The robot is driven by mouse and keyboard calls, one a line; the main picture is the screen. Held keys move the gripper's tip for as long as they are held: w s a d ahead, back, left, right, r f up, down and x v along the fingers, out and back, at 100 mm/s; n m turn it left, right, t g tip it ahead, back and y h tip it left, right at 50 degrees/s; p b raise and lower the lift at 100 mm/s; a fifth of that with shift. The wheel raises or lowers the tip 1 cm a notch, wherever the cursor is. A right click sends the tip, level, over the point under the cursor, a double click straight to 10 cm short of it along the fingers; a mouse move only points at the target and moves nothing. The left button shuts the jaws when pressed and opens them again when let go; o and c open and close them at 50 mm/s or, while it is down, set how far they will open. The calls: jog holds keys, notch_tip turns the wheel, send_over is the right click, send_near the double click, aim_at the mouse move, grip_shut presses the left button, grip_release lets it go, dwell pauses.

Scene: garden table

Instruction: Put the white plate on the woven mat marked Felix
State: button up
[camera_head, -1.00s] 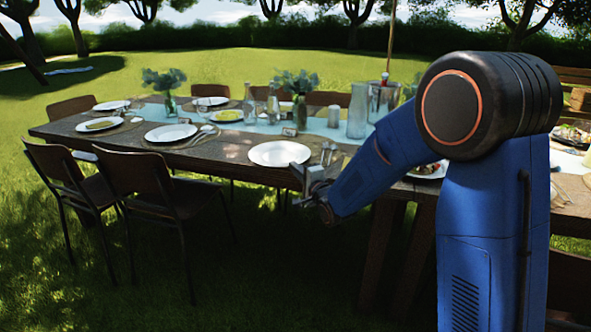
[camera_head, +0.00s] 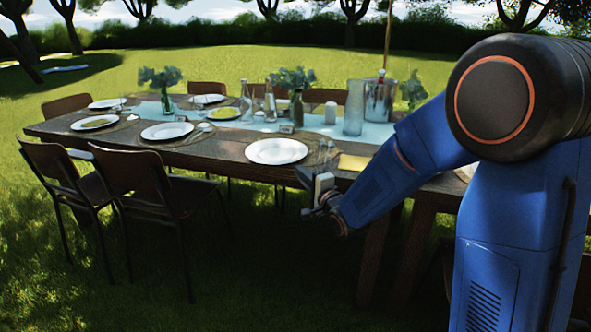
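A white plate (camera_head: 276,151) lies flat near the front edge of the long table, the closest plate to my gripper. Part of what looks like a woven mat (camera_head: 322,152) shows to its right, with cutlery on it; how far the mat goes under the plate is hard to tell. A small name card (camera_head: 286,128) stands behind the plate, its writing too small to read. My gripper (camera_head: 314,181) is low and right of the plate, just off the table's front edge, apart from the plate. Its two fingers look spread with nothing between them.
Another white plate (camera_head: 166,131) and several more lie along the table (camera_head: 222,152). A yellow napkin (camera_head: 354,162) lies right of the mat. Chairs (camera_head: 135,185) stand at the front left.

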jog(key=s+d+n+g+h, duration=0.5)
jog(key=s+d+n+h, duration=0.1)
jog(key=s+d, duration=1.15)
jog(key=s+d+n+g, duration=0.2)
jog(key=s+n+g, duration=0.1)
jog(key=s, duration=1)
jog(key=s+d+f+n+g+h, duration=0.1)
jog(key=s+d+n+g, duration=0.2)
jog(key=s, duration=1.1)
jog(key=shift+s+d+f+n+g+h, duration=0.2)
jog(key=shift+d+n+g+h, duration=0.15)
jog(key=shift+n, duration=0.15)
jog(key=shift+w, duration=0.1)
